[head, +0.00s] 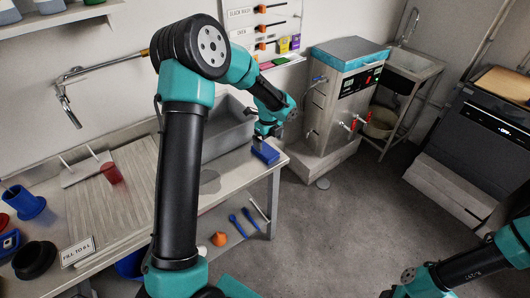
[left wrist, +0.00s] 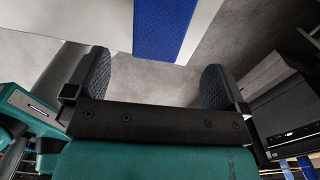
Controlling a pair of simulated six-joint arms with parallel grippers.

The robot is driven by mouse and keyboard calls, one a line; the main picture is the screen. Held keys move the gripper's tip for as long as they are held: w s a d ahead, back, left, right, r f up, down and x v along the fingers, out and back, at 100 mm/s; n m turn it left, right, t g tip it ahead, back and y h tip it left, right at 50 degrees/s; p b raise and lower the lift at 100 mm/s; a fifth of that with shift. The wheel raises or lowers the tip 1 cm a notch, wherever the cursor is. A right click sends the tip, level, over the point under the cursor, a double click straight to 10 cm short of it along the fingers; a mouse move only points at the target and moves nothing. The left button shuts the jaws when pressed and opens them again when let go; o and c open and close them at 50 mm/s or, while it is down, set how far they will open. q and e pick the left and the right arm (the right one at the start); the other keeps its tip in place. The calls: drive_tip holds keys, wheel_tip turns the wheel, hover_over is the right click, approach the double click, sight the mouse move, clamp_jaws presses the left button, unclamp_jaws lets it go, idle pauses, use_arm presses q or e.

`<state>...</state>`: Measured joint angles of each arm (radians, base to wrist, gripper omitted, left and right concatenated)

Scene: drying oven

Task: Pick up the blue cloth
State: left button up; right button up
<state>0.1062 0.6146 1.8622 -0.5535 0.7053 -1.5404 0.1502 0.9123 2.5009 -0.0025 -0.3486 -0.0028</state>
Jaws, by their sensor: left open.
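The blue cloth (head: 266,153) lies at the right end of the pale bench, by its edge. In the left wrist view the cloth (left wrist: 168,28) shows as a blue strip reaching the bench edge, ahead of my fingers. My left gripper (head: 267,133) is just above the cloth in the head view and hides part of it. In the left wrist view this gripper (left wrist: 156,80) has its two dark fingers wide apart, with only grey floor between them. I see no contact with the cloth. My right arm shows at the lower right, but its gripper is out of view.
The bench (head: 130,215) holds a blue cup (head: 24,203), a red cup (head: 111,173), a black bowl (head: 35,259) and a "FILL TO 5 L" sign (head: 77,251). A sink (head: 225,130) lies behind my left arm. A steel unit (head: 341,100) stands beyond the bench. Floor right of the bench is open.

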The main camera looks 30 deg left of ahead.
sight(268, 152)
use_arm(q)
drive_tip(key=shift+f, duration=0.95)
drive_tip(key=shift+s+f, duration=0.1)
drive_tip(key=shift+f, duration=2.5)
drive_tip(key=c, duration=1)
drive_tip(key=shift+o, duration=0.2)
drive_tip(key=shift+r, duration=0.1)
